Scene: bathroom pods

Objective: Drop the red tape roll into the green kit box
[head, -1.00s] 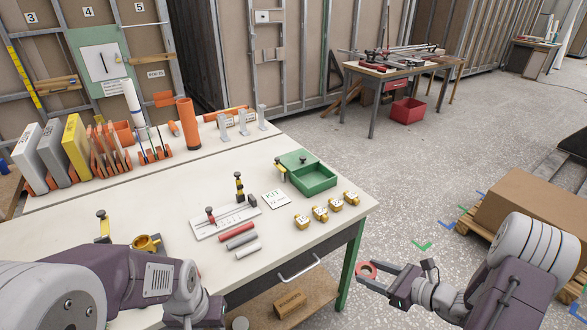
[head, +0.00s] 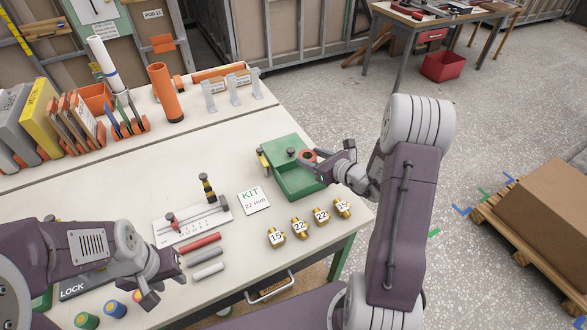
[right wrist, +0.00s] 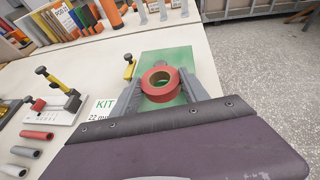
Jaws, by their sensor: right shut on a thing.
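The red tape roll (head: 307,157) is held flat between the fingers of my right gripper (head: 316,158), which is shut on it. The roll and gripper hide part of the box's inside. My left gripper (head: 165,277) is over the table's front left; its finger opening is unclear.
A KIT card (head: 254,201) lies left of the box, and several brass fittings (head: 298,228) stand in front. A marked white fixture (head: 192,222) and short tubes (head: 203,255) lie further left. An orange cylinder (head: 166,92) and grey brackets (head: 233,90) stand behind.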

